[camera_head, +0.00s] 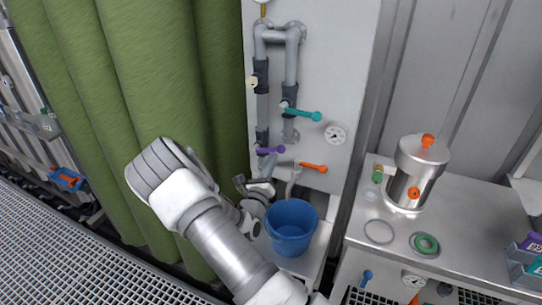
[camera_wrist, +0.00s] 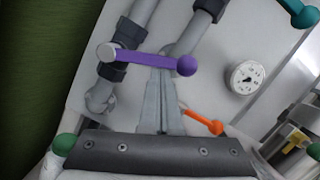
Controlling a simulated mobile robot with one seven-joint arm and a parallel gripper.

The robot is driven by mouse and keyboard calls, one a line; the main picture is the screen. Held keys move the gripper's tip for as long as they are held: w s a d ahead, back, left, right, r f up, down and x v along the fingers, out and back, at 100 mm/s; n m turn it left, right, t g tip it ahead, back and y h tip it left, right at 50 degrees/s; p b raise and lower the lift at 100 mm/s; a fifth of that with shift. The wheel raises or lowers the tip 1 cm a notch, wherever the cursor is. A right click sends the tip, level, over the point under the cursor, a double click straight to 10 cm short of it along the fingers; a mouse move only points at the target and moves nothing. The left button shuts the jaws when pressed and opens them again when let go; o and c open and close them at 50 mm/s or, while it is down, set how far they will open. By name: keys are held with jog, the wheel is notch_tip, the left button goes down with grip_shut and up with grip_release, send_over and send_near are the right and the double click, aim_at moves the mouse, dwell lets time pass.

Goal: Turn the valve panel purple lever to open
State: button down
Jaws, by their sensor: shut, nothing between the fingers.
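The purple lever (camera_head: 268,150) is on the white valve panel (camera_head: 330,70), below the teal lever. It points right and lies nearly level, its pivot at the left end and a ball at the right. In the wrist view the purple lever (camera_wrist: 145,60) crosses above my gripper (camera_wrist: 160,75). The two grey fingers are together, with nothing held between them. Their tips appear just under the middle of the lever bar; I cannot tell whether they touch it. In the head view my arm and hand partly hide the lower pipes.
A teal lever (camera_head: 302,113) and a gauge (camera_head: 335,133) are above right. An orange lever (camera_head: 313,167) is close below right, near the fingers. A blue bucket (camera_head: 291,228) stands below. A steel vessel (camera_head: 416,175) is on the right bench; a green curtain (camera_head: 150,80) hangs left.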

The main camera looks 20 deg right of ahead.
jog(key=w+a+r+n+y+p, duration=0.3)
jog(key=r+n+p, duration=0.3)
jog(key=n+p, duration=0.7)
jog(key=shift+r+y+p, duration=0.25)
jog(key=shift+y+p, duration=0.05)
jog(key=shift+p, duration=0.6)
jog(key=shift+w+a, duration=0.15)
jog(key=b+v, duration=0.1)
jog(key=v, duration=1.6)
jog(key=shift+a+r+b, duration=0.2)
jog(key=shift+b, duration=0.1)
jog(key=shift+g, duration=0.3)
